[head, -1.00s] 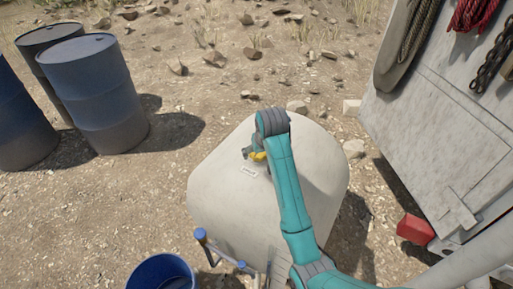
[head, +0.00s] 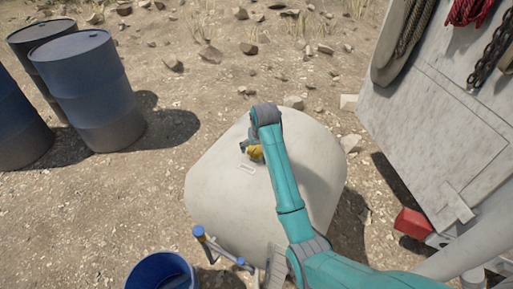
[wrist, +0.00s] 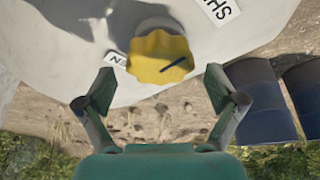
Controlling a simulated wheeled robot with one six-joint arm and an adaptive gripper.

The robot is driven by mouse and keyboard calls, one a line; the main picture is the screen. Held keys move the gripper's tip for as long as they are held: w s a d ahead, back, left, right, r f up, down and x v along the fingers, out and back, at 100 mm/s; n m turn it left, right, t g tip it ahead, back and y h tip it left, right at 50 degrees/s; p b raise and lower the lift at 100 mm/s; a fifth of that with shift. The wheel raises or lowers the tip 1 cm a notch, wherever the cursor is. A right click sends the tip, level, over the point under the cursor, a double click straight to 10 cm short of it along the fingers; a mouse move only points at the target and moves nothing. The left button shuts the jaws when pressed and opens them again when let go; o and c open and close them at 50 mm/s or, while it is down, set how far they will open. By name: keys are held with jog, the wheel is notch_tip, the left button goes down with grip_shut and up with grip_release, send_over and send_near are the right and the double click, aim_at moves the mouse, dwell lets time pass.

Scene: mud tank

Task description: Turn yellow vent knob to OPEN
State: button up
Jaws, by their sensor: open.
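The yellow vent knob (wrist: 158,62) has a scalloped rim and a dark pointer line, and sits on a pale stub on top of the white tank (head: 222,190). A label ending in N (wrist: 116,60) is partly hidden beside the knob, and a label reading SHU (wrist: 220,8) is cut off by the frame. My gripper (wrist: 159,84) is open, its fingers on either side of the knob's near edge, with visible gaps. In the head view my arm partly hides the knob (head: 256,154).
Blue drums (head: 88,88) stand at the left. A blue bucket (head: 160,272) and a rail with blue ends (head: 218,248) are at the front. A grey panel with ropes and chain (head: 430,110) stands at the right, with a red block (head: 411,223) below.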

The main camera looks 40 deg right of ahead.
jog(key=shift+w+d+f, duration=0.1)
jog(key=shift+w+f, duration=0.05)
jog(key=shift+f, duration=0.3)
jog(key=c, duration=1.1)
jog(key=shift+c, duration=0.2)
